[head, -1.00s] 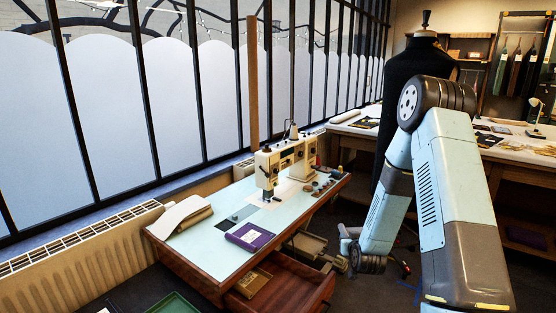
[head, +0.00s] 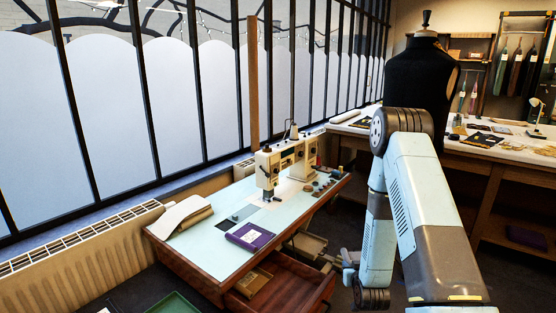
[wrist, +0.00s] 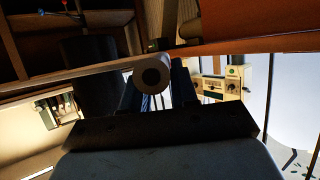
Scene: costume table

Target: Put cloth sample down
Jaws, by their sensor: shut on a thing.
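My gripper (head: 346,263) is low in the head view, beside the right side of the sewing table (head: 214,252). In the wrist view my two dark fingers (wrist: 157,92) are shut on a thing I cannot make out. A pale roll end with a dark hole shows between the fingertips; I cannot tell whether it is held or lies behind them. A purple sample with a white label (head: 250,236) lies on the sewing table, apart from my gripper. I cannot tell which item is the task's cloth sample.
A sewing machine (head: 287,160) stands on the sewing table, and an open drawer (head: 292,288) juts out below. A black dress form (head: 421,76) stands behind my arm. The back table (head: 484,147) holds papers and small items. Pale folded cloth (head: 180,215) lies at the sewing table's left.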

